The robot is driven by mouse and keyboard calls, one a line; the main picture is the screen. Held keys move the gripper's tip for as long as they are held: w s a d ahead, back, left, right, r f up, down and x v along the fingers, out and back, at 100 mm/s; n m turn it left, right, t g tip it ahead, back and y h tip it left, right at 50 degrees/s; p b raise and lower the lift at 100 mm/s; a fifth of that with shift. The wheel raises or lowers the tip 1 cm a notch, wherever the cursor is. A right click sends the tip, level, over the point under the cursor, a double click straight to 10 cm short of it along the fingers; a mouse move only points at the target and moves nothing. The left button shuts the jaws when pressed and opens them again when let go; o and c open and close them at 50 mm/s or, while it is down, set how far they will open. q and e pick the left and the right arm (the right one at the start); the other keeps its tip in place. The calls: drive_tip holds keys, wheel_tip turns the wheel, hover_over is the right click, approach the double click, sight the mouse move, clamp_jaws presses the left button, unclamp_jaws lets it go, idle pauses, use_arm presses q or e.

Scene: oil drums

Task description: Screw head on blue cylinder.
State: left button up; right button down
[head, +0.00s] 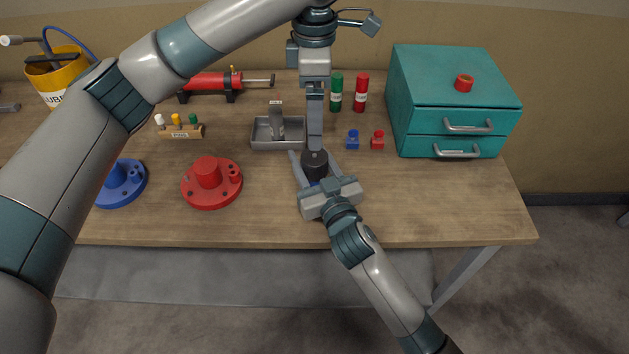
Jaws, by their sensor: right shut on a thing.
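My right gripper (315,165) comes in from the lower right, near the table's front. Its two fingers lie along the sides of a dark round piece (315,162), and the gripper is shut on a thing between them. A little blue shows below the dark piece; the rest of the blue cylinder is hidden by the gripper. My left gripper (315,145) points straight down from above, its fingers seen edge-on and ending at the top of the dark piece. I cannot tell whether the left fingers are open, or whether they touch it.
A grey metal tray (262,146) stands just left of the grippers. A red flanged base (208,174) and a blue one (122,184) are further left.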

use_arm(q)
drive_tip(key=shift+r, duration=1.35)
use_arm(e)
drive_tip(key=c, duration=0.8)
unclamp_jaws()
drive_tip(key=shift+s, duration=0.1)
use_arm(q)
wheel_tip(320, 180, down, 4)
drive_tip(key=b, duration=0.4)
drive_tip(key=shift+f, duration=0.25)
drive_tip(key=shift+f+b, duration=0.1)
drive_tip(key=shift+b, duration=0.25)
use_arm(e)
drive_tip(key=shift+v, duration=8.6)
drive_tip(key=shift+d, duration=0.1)
